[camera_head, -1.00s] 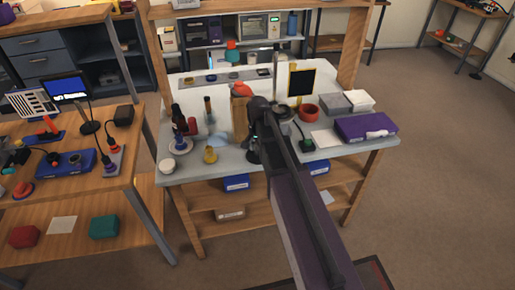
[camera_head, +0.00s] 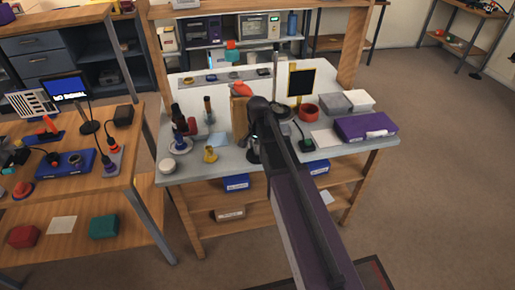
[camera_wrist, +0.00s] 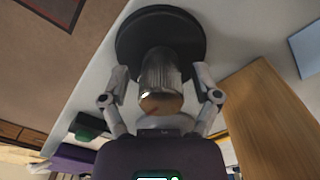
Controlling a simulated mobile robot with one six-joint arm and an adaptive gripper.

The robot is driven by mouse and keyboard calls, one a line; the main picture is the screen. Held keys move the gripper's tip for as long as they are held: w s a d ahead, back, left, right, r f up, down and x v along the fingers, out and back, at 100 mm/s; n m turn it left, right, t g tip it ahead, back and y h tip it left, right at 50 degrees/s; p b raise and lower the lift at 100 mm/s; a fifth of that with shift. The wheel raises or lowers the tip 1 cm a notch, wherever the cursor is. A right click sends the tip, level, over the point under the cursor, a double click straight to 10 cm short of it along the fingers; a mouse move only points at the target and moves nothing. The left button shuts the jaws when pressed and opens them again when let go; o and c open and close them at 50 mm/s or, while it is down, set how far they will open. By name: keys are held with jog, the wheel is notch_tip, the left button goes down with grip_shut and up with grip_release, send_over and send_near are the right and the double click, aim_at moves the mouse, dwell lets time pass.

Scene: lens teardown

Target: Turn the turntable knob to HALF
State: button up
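In the wrist view, a silver ribbed knob (camera_wrist: 160,76) with a brownish end face stands on a round black base (camera_wrist: 145,32). I take it to be the turntable knob; no HALF mark is readable. My gripper (camera_wrist: 160,78) has one finger on each side of the knob, and a gap shows between each finger and the knob. It is open around the knob, not closed on it. In the head view, my arm hides most of this spot on the grey-white bench (camera_head: 225,168), and the fingers cannot be made out clearly.
A wooden block (camera_wrist: 265,120) stands close to one finger. A yellow funnel-like piece (camera_head: 210,155), dark bottles (camera_head: 178,118), a red ring (camera_head: 309,112) and a purple case (camera_head: 366,127) are on the bench. A side table with a small monitor (camera_head: 67,90) stands at left.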

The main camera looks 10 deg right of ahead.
jog(key=shift+n, duration=0.5)
